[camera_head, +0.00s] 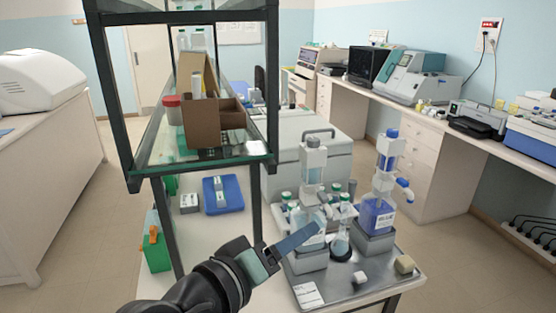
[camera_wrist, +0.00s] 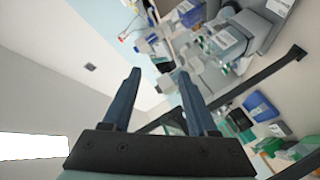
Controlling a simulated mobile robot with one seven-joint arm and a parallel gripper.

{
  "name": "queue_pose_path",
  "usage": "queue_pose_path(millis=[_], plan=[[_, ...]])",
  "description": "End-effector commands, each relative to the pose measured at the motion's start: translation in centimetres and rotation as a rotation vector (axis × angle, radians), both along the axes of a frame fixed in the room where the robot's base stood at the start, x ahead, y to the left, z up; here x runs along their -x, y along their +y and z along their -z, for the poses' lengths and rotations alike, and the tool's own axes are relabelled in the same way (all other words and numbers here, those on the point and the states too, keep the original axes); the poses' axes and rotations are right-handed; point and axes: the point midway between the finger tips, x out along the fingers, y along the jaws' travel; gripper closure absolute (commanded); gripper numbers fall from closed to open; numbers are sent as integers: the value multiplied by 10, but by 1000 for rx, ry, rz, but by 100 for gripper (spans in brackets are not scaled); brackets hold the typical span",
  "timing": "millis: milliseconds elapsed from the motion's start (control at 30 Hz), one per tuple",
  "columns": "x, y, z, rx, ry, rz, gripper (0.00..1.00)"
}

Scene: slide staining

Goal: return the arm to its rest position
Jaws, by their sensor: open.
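My gripper (camera_head: 318,230) is at the lower middle of the head view, at the end of my black arm, with a blue-grey finger pointing up and right. In that view it overlaps the left dispenser bottle; whether it touches cannot be told. In the wrist view my gripper (camera_wrist: 159,73) shows two dark blue fingers apart with nothing between them. The wrist camera looks sideways over the room, with the wall at left and the bench at right.
A metal tray (camera_head: 375,283) holds a clear dispenser bottle (camera_head: 312,180), a blue dispenser bottle (camera_head: 377,215), a flask (camera_head: 341,240) and small blocks. A dark-framed glass shelf (camera_head: 160,180) with a brown box (camera_head: 202,125) stands left of the tray. Open floor (camera_head: 465,260) lies at right.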

Motion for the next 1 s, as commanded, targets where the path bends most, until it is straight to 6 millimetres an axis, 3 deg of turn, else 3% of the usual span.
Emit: queue_pose_path(millis=[100, 167, 300, 400, 500, 700, 1000], plan=[[-14, 4, -73, -183, -283, -192, 41], [-12, 8, -116, -268, -439, -297, 41], [24, 16, -214, -421, -789, -535, 41], [61, 19, -267, -490, -983, -675, 41], [94, 20, -301, -532, -1121, -782, 41], [127, 22, -328, -566, -1237, -881, 41], [127, 22, -328, -566, -1237, -881, 41]])
